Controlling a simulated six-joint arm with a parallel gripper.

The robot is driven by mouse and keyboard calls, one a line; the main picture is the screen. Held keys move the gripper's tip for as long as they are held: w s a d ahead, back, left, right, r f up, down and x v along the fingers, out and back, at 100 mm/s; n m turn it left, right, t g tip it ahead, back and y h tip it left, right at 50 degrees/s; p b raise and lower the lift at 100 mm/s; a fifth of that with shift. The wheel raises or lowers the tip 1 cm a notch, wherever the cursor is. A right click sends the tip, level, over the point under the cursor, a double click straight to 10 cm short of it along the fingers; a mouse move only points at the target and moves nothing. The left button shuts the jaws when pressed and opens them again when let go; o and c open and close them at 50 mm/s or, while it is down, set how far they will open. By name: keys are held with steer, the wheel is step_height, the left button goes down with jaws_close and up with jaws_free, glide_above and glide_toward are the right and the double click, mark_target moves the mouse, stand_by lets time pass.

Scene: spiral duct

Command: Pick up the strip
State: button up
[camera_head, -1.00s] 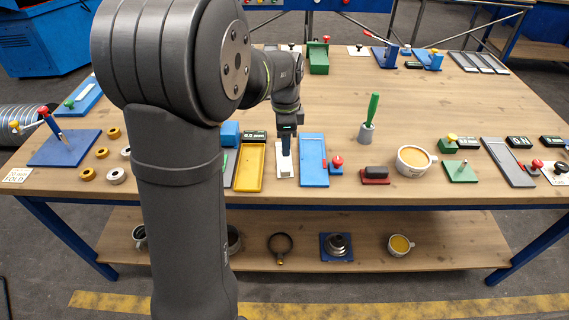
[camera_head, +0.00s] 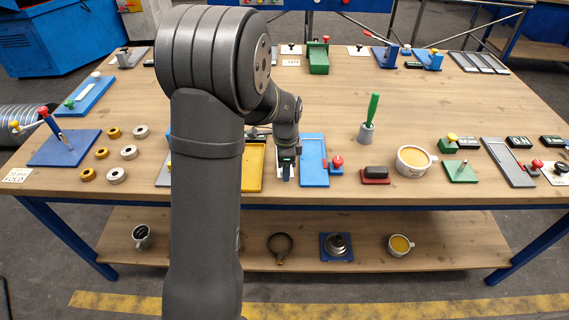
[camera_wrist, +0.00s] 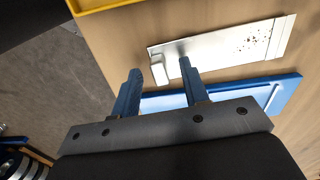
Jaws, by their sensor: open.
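A pale metal strip (camera_wrist: 225,45) with rust-coloured specks near its far end lies flat in the wrist view. A small white block (camera_wrist: 158,70) sits at its near left end. My gripper (camera_wrist: 160,66) is open, with two blue fingers apart and nothing held between them. The fingers reach toward the near end of the strip, one on each side of the white block as seen in the picture. In the head view my gripper (camera_head: 285,174) is low over the table between the yellow tray and the blue plate, and covers most of the strip there.
The yellow tray (camera_head: 252,186) stands close left of my gripper, and the blue plate (camera_head: 313,168) close right. A red-knobbed block (camera_head: 337,166) is beside the blue plate. The table's front edge is near. Bare wood lies around the green-handled tool (camera_head: 369,118).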

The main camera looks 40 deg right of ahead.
jaws_close()
steer(key=shift+r, duration=0.15)
steer(key=shift+r, duration=0.6)
step_height(320, 180, up, 3)
steer(key=shift+r, duration=0.1)
steer(key=s+r, duration=0.6)
steer(key=s, duration=0.5)
step_height(320, 180, up, 7)
steer(key=shift+s+d+r, duration=0.2)
steer(key=shift+s+d, duration=0.05)
steer(key=shift+s, duration=0.1)
